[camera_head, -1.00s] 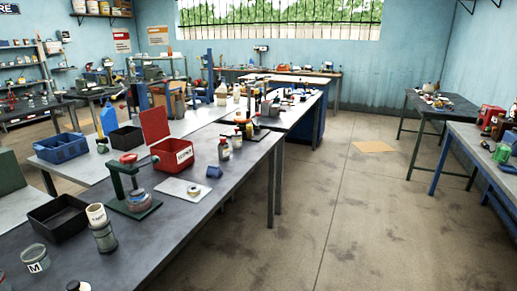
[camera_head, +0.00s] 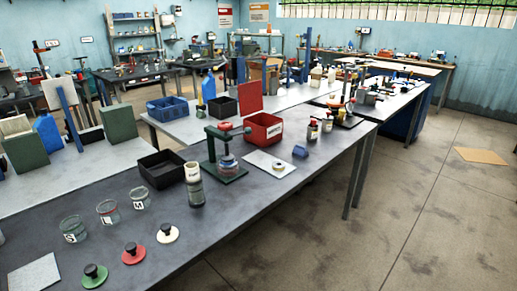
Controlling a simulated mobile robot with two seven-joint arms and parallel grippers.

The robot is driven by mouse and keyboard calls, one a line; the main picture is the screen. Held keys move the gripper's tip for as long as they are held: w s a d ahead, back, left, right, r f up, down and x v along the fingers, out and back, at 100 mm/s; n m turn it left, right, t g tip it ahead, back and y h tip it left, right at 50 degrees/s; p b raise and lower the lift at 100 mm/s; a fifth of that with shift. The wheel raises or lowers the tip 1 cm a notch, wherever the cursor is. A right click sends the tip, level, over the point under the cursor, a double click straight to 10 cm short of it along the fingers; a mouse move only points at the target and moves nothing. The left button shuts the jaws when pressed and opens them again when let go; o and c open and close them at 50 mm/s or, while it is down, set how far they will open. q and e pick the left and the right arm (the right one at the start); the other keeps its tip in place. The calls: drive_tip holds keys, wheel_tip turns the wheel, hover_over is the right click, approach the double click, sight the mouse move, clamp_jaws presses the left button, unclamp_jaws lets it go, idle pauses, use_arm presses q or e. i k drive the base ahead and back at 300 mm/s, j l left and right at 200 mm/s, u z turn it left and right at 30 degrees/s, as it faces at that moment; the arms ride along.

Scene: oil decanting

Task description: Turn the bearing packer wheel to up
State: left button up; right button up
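The bearing packer is probably the green stand with a red top (camera_head: 226,129) on the dark workbench (camera_head: 262,208). It stands upright on a green base, with a round, jar-like part (camera_head: 227,164) under its arm. The red piece on top may be the wheel; its turn position is too small to tell. Neither of my grippers shows in the head view.
Near the packer are a black tray (camera_head: 161,170), a red bin (camera_head: 263,130), a white pad with a ring (camera_head: 270,164) and a small blue cup (camera_head: 300,151). Several glass jars and knobbed lids stand at the front left. Open floor (camera_head: 400,210) lies to the right.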

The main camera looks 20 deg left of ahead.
sight(225, 126)
drive_tip(key=i+l, duration=0.25)
drive_tip(key=i, duration=0.15)
drive_tip(key=i+l+u, duration=0.1)
drive_tip(key=i, duration=0.3)
drive_tip(key=i+l, duration=0.35)
